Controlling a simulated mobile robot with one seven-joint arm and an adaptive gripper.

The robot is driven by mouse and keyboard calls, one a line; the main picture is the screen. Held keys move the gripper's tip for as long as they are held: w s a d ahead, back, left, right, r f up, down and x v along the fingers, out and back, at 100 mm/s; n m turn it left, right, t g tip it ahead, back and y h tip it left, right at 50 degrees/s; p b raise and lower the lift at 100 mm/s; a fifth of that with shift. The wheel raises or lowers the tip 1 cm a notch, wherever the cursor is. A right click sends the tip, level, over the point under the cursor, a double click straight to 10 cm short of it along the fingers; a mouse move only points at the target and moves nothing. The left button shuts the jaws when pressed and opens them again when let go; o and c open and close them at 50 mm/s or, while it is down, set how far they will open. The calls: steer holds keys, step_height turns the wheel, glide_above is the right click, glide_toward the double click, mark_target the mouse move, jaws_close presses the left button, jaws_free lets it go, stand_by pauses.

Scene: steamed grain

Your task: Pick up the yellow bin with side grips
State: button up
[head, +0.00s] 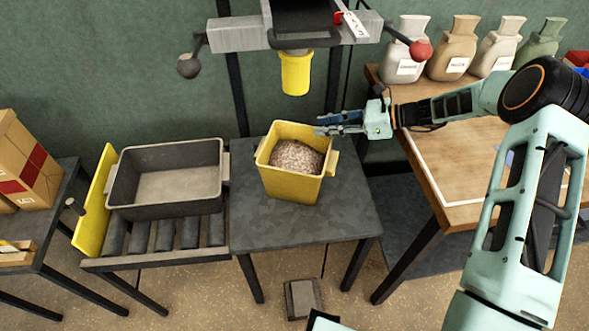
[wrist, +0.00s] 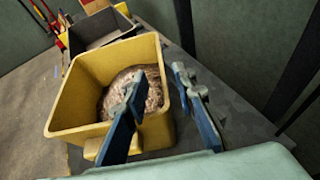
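The yellow bin (head: 289,187) stands upright on the dark table and holds a heap of speckled grain (head: 297,156). It has a grip tab on each side, and the right tab (head: 332,163) shows below my gripper. My gripper (head: 322,124) is at the bin's upper right corner, its fingers pointing left. In the wrist view the yellow bin (wrist: 70,98) fills the left and middle. There one finger of my gripper (wrist: 160,83) appears over the bin's opening and the other outside its wall. The fingers are apart with a gap between them. I cannot tell whether they touch the rim.
A grey tray (head: 123,197) sits on a roller stand at left, beside a yellow panel (head: 95,205). A yellow spout (head: 295,73) hangs above the bin. A wooden table (head: 437,165) with several sacks (head: 452,52) is at right. The dark table's front (head: 310,228) is clear.

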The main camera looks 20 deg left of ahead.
mark_target(288, 132)
steer(key=shift+a+f, duration=0.2)
steer(key=shift+f, duration=0.35)
steer(key=x, duration=0.7)
steer(key=shift+b, duration=0.4)
jaws_close()
